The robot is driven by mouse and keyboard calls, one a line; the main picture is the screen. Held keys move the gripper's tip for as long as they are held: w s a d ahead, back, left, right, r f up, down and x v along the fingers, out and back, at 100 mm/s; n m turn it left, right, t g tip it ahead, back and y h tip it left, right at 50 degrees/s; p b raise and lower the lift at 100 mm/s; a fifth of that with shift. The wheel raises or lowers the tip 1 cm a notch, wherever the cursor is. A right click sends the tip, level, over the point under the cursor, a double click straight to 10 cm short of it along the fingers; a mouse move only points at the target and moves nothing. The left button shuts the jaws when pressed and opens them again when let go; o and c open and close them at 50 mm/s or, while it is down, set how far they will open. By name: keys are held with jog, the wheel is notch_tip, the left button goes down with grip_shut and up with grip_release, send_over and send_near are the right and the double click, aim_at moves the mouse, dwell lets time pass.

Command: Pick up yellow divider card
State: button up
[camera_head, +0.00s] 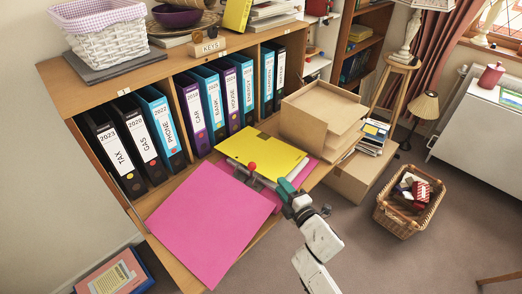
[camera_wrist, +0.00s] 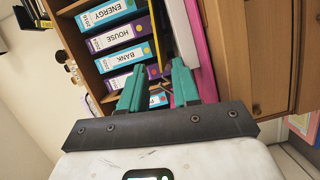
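The yellow divider card (camera_head: 262,154) lies flat on the cabinet's lower shelf in the head view, with pink sheets under its right side. In the wrist view a thin yellow strip (camera_wrist: 156,36), apparently the card edge-on, shows beyond the fingertips. My gripper (camera_head: 281,185) is at the card's near edge in the head view. In the wrist view my gripper (camera_wrist: 158,66) has its two green fingers apart, with nothing clearly held between them. I cannot tell whether a finger touches the card.
A large pink sheet (camera_head: 205,225) lies left of the card and overhangs the shelf front. A small red knob (camera_head: 251,166) on a grey piece stands at the card's near edge. Ring binders (camera_head: 160,120) stand behind. Cardboard trays (camera_head: 320,115) are stacked to the right.

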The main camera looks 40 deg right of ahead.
jog(key=shift+w+d+f, duration=0.1)
jog(key=shift+w+d, duration=0.1)
jog(key=shift+w, duration=0.4)
grip_shut()
